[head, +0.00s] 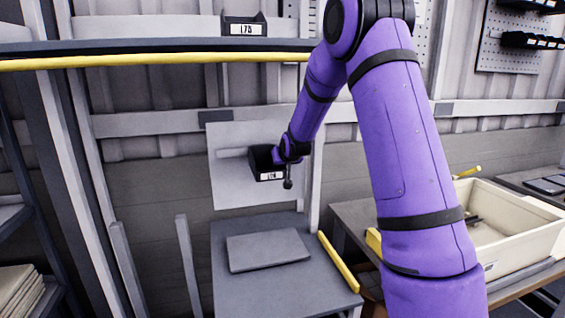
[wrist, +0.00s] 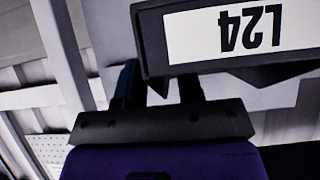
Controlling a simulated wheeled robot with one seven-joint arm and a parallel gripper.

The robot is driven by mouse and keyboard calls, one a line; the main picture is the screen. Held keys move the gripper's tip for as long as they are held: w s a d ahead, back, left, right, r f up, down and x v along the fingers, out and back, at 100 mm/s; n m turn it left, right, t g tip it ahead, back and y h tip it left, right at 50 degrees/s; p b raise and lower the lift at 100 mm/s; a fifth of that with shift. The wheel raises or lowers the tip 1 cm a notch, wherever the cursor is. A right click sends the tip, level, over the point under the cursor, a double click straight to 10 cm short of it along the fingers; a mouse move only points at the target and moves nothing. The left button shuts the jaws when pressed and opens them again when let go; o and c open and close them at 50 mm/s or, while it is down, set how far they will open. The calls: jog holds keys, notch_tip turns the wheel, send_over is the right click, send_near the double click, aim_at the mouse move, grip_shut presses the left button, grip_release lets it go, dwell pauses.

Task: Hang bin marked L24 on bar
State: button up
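The dark bin (head: 263,160) is up against the pale panel, with its white label low on its front. In the wrist view the bin's label (wrist: 225,32) reads L24, upside down and close to the camera. My gripper (head: 281,152) is at the bin's right side in the head view. In the wrist view my gripper's two fingers (wrist: 160,85) stand apart beside the bin's label end, partly hidden by it. I cannot tell whether they press on the bin. A pale bar (head: 232,152) crosses the panel just left of the bin. I cannot tell whether the bin rests on it.
The panel (head: 225,190) stands behind a grey table (head: 230,290) with a flat grey slab (head: 268,249). A yellow-edged shelf (head: 150,58) above carries another labelled dark bin (head: 243,17). A cream crate (head: 510,225) is at right. White posts flank the panel.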

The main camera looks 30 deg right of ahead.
jog(key=v, duration=1)
jog(key=shift+s+r, duration=0.2)
jog(key=shift+s, duration=0.1)
